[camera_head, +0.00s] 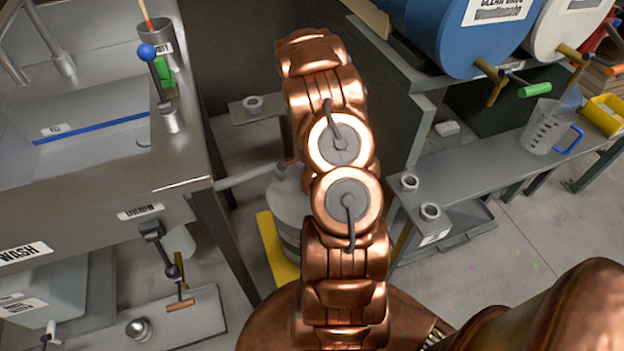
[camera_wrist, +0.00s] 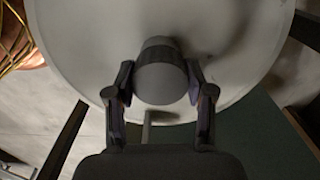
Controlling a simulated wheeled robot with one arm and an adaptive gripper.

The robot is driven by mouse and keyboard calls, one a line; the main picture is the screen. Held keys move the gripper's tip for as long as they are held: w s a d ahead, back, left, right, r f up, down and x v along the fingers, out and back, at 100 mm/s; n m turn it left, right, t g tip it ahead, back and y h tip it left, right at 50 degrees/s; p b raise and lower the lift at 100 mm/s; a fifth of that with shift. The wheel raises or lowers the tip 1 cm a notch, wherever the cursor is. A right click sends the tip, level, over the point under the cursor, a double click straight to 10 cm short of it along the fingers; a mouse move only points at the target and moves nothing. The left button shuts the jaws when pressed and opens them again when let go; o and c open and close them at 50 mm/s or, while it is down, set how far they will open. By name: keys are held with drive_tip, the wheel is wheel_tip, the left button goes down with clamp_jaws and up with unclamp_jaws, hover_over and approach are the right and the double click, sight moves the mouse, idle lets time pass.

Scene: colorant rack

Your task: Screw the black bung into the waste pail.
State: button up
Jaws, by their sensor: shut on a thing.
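The waste pail (camera_head: 288,203) is a pale round drum standing low behind my arm, partly hidden by it. In the wrist view, a broad pale round surface, seemingly the pail's top (camera_wrist: 85,35), fills the upper part. The bung (camera_wrist: 161,80) is a dark grey, short round piece between my fingers, in front of that pale surface. My gripper (camera_wrist: 162,88) is shut on the bung, one finger on each side. I cannot tell whether the bung is seated in an opening or just above it. In the head view my arm hides the gripper and bung.
A steel wash bench (camera_head: 90,180) stands left of the pail, and a grey pipe (camera_head: 245,177) reaches toward the pail. A yellow base (camera_head: 275,255) lies beneath it.

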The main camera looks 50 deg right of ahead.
drive_tip(key=m+p, duration=0.1)
drive_tip(key=m, duration=0.6)
drive_tip(key=o, duration=1.1)
drive_tip(key=n, duration=0.2)
drive_tip(key=shift+f+n, duration=0.15)
drive_tip(key=shift+n, duration=0.15)
drive_tip(key=n+b, duration=0.1)
drive_tip(key=n, duration=0.3)
drive_tip(key=shift+n+b, duration=0.3)
drive_tip(key=shift+n, duration=0.1)
drive_tip(key=n+b, duration=0.1)
drive_tip(key=n, duration=0.5)
drive_tip(key=shift+n, duration=0.3)
